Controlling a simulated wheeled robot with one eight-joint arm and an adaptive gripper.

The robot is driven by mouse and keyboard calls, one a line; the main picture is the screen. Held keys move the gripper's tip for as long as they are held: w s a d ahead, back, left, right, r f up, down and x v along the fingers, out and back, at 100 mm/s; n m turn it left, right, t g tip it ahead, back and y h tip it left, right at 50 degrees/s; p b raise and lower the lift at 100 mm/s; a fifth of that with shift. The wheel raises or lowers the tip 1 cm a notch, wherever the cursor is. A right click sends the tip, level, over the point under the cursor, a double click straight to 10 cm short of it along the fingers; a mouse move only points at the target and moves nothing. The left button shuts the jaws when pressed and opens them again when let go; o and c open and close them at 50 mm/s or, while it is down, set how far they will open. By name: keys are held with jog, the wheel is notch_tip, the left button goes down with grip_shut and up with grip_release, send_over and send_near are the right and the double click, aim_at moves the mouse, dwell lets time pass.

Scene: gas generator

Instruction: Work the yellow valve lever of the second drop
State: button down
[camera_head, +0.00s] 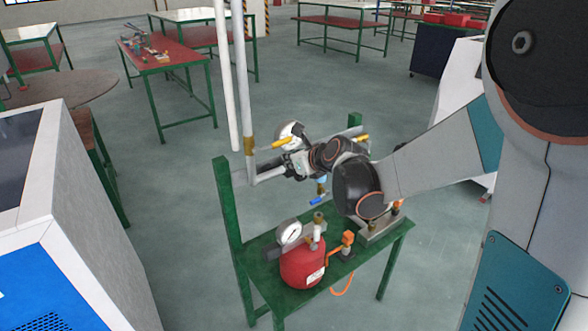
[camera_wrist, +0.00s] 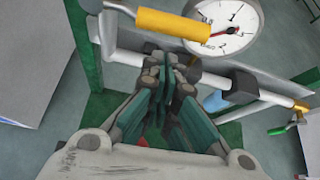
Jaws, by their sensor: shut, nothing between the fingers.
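A yellow valve lever (camera_head: 285,142) sits on the pipework at the gauge, just above my gripper (camera_head: 285,168) in the head view. In the wrist view this yellow lever (camera_wrist: 172,23) lies across the top, in front of a round gauge (camera_wrist: 228,34). My gripper (camera_wrist: 166,72) is shut and empty, its fingertips at the horizontal pipe below the lever, apart from the lever in the picture. I cannot tell whether the fingertips touch the pipe. Another yellow part (camera_head: 362,138) shows partly behind my wrist. I cannot tell which drop is the second.
A blue lever (camera_head: 316,200) hangs below the pipe. A green stand (camera_head: 262,284) carries a red tank (camera_head: 302,265) with a gauge (camera_head: 289,233) and an orange valve (camera_head: 347,238). White vertical pipes (camera_head: 228,80) rise at the left. Open floor lies behind the stand.

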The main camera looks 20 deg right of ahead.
jog(key=shift+w+a+r, duration=0.1)
jog(key=shift+w+r, duration=0.15)
jog(key=shift+r, duration=0.45)
